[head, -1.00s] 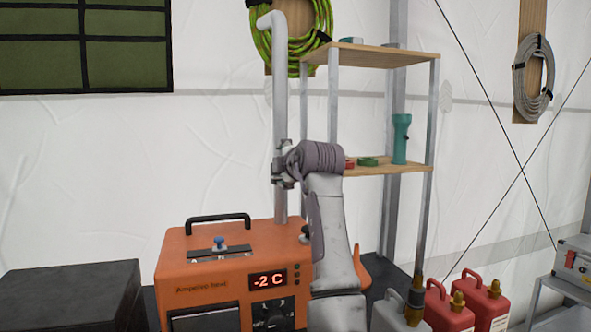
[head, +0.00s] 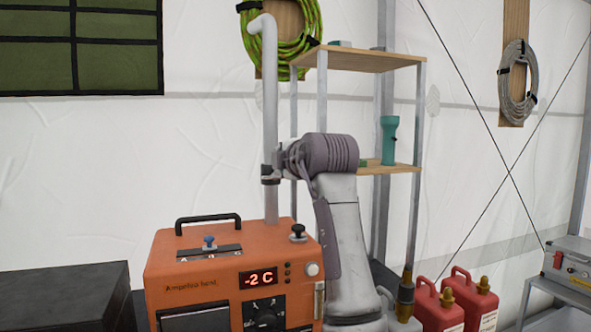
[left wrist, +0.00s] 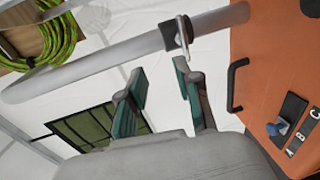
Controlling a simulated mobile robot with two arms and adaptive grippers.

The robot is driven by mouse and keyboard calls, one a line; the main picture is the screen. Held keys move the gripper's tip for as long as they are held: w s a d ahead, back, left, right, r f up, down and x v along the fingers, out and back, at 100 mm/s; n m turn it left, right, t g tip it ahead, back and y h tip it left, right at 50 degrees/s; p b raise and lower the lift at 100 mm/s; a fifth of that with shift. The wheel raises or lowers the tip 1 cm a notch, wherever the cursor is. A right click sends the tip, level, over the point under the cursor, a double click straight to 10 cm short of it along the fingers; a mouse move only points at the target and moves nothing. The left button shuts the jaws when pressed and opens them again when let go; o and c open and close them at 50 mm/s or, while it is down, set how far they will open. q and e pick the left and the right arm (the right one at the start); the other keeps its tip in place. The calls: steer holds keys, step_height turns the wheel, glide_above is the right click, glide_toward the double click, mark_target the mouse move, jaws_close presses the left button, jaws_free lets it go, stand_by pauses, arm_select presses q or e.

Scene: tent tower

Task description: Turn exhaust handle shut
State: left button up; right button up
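The grey exhaust pipe (head: 271,100) rises from the orange heater (head: 205,265) and bends at its top. A dark collar sits on the pipe, with a small metal handle (left wrist: 182,32) that shows in the left wrist view. My left gripper (left wrist: 160,70) is open, its two teal-padded fingers apart. The handle appears just beyond the fingertips, nearer the right finger; I cannot tell if they touch. Nothing shows between the pads. In the head view my wrist covers most of the gripper beside the pipe. My right gripper is in neither view.
The heater has a black carry handle (head: 208,222), a blue-topped lever (head: 209,243) and a display reading -2 C. A shelf (head: 375,57) with a teal flashlight (head: 389,140) stands behind my arm. Red fuel cans (head: 437,304) stand at lower right. A dark box (head: 70,295) is at left.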

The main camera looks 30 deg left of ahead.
arm_select(q)
steer(key=f+b+v, duration=0.1)
steer(key=b+v, duration=0.1)
steer(key=v, duration=0.6)
steer(key=shift+d+b, duration=0.2)
steer(key=shift+b, duration=0.2)
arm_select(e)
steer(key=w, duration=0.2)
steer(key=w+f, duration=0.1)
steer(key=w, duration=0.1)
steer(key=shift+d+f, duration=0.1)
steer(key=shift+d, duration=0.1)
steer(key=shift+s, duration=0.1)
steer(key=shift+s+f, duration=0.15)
